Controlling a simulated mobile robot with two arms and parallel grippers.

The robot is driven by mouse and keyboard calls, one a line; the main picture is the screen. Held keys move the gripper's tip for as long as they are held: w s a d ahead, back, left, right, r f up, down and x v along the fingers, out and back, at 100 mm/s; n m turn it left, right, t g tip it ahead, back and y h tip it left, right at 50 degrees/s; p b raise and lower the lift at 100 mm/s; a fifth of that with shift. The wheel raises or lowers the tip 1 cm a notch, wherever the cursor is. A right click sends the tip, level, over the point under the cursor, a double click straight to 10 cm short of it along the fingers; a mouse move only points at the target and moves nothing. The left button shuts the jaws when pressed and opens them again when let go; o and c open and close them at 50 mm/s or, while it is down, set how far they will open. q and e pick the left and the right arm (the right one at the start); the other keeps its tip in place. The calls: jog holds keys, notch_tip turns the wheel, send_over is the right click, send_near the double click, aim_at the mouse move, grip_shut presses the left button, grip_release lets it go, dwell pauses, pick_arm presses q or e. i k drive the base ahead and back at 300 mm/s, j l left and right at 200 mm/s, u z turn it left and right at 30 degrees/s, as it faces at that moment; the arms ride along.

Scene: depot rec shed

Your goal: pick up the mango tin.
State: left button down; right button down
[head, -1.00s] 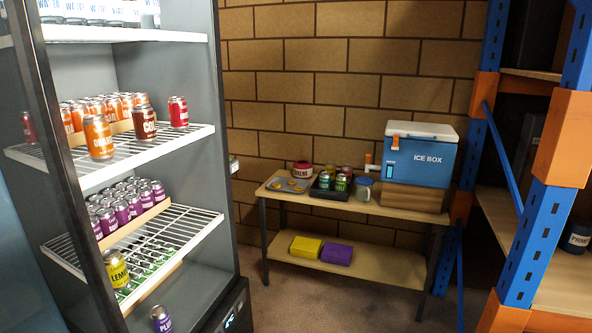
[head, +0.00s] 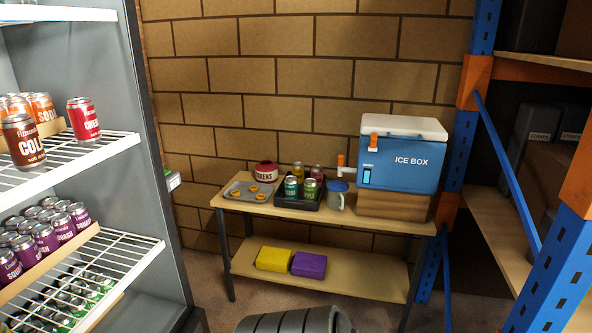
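No tin has a readable mango label. A black tray (head: 283,205) on the table holds several tins: a yellow one (head: 298,171), a red one (head: 317,173), a teal one (head: 291,187) and a green one (head: 309,190). Their labels are too small to read, and the front two partly hide the back two. The open fridge at left holds a brown cola tin (head: 24,143), a red tin (head: 83,120), orange soda tins (head: 42,106), purple squash tins (head: 44,238) and green tins (head: 95,283). Neither of my grippers is in view.
The table (head: 375,220) also bears a tray of round pieces (head: 238,190), a red-and-white pot (head: 265,171), a mug (head: 337,197) and a blue ice box (head: 402,163). A dark ribbed bin (head: 290,322) stands in front. Blue-and-orange racking (head: 548,265) is at right.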

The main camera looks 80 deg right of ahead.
aim_at(298, 168)
jog(key=l+z, duration=0.4)
jog(key=i+l+z, duration=0.1)
jog(key=l+z, duration=0.3)
jog(key=i+l+z, duration=0.15)
jog(key=z, duration=1.65)
jog(key=i+z, duration=0.1)
jog(key=i, duration=0.1)
